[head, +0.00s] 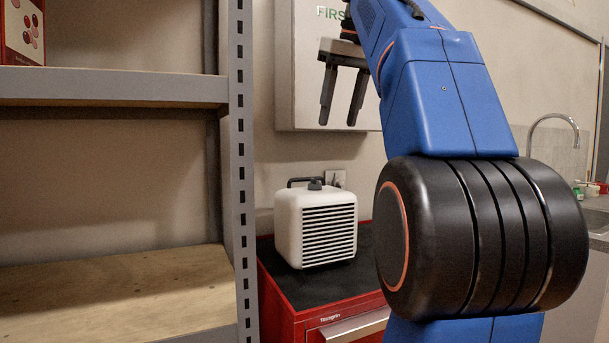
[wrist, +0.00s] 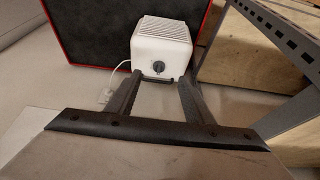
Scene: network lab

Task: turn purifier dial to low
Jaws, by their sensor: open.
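The purifier (head: 316,226) is a small white box with a dark slatted grille and a black carry handle. It stands upright on the black top of a red cabinet. Its dark round dial (head: 315,184) shows on top in the head view, and the dial also shows in the wrist view (wrist: 158,67) on the white face. My gripper (head: 341,118) is open and empty, above the purifier and apart from it, fingers pointing down. In the wrist view its fingers (wrist: 157,80) reach toward the purifier, with the dial between them in the picture. The dial's setting is too small to read.
The red tool cabinet (head: 290,318) has a drawer with a metal handle. A grey metal shelf (head: 110,88) with wooden boards stands close on the left. A white first-aid cabinet (head: 300,70) hangs on the wall behind my gripper. A sink tap (head: 555,122) is at the right.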

